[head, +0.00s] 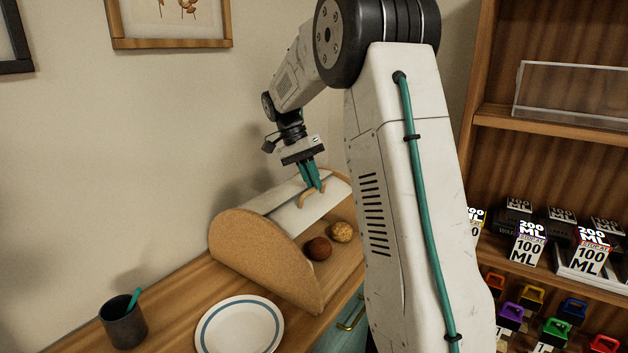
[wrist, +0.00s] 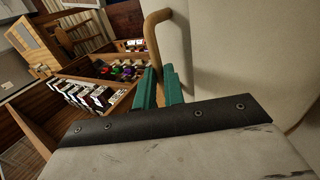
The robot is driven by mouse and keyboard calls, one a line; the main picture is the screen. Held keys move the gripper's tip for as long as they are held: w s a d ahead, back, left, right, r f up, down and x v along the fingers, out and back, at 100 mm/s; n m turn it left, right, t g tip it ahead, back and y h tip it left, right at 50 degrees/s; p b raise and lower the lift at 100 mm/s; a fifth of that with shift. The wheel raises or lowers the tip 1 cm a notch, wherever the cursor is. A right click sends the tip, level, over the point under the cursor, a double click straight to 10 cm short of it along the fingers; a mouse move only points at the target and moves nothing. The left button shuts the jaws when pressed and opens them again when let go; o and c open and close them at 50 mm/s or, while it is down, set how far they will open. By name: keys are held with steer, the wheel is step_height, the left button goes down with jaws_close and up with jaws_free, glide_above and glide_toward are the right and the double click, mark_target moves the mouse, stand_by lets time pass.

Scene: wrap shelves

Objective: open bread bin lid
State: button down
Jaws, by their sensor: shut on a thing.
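The bread bin has a light wood side wall (head: 262,258) and a white curved lid (head: 296,216). The lid is rolled up, and the front of the bin is open below its edge. A dark round roll (head: 319,248) and a paler seeded roll (head: 341,232) show inside. My gripper (head: 313,186) points down with its green fingers shut on the lid's wooden handle (head: 318,192). In the wrist view the handle (wrist: 152,35) rises from the fingers (wrist: 159,88) beside the pale lid (wrist: 240,55). The fingers partly hide the handle.
A white plate with a blue ring (head: 239,327) lies on the wooden counter (head: 180,300), near a dark cup (head: 123,322) with a green utensil. Shelves (head: 548,127) with boxes and coloured items stand at right. My arm hides part of the bin's right side.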

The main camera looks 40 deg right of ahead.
steer(key=shift+w+a+f, duration=0.1)
steer(key=shift+a+f, duration=0.05)
steer(key=shift+f, duration=0.2)
steer(key=c, duration=1.5)
jaws_free()
steer(key=shift+w, duration=0.15)
steer(key=shift+r, duration=0.15)
steer(key=v, duration=0.7)
steer(key=shift+w+r, duration=0.1)
steer(key=shift+r, duration=0.15)
steer(key=shift+n, duration=0.3)
